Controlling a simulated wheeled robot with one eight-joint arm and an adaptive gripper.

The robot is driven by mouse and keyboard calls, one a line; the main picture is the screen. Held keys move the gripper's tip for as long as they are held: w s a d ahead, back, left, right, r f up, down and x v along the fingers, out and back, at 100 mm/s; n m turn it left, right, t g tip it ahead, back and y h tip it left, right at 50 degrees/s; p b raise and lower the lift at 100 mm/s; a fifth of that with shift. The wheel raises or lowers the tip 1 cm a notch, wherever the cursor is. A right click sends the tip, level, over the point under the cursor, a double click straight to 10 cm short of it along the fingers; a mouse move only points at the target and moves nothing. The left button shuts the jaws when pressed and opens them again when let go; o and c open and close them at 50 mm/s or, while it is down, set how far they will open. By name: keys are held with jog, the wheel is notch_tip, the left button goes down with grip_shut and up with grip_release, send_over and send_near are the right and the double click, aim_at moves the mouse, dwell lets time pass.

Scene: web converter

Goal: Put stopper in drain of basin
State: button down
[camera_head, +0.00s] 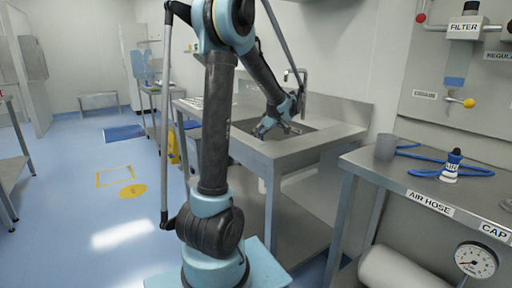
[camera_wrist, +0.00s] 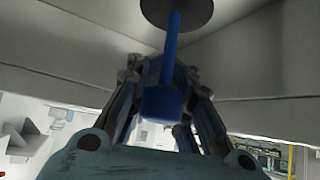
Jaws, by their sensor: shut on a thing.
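In the head view my gripper (camera_head: 288,128) reaches down into the sink basin (camera_head: 318,124) set in the steel counter. In the wrist view my gripper (camera_wrist: 165,110) is shut on the stopper (camera_wrist: 162,103), at its blue block. A thin blue stem runs from the block to a dark grey round disc at the top edge of the picture. I cannot tell whether the disc touches a surface. The drain is not clearly seen in either view, and the stopper is too small to make out in the head view.
A faucet (camera_head: 301,78) stands behind the basin. The steel counter rim (camera_head: 262,148) surrounds it. Pale basin walls (camera_wrist: 275,60) are close around my gripper.

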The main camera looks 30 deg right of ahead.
jog(key=shift+f, duration=2.25)
jog(key=c, duration=1.4)
grip_release()
jog(key=v, duration=1.2)
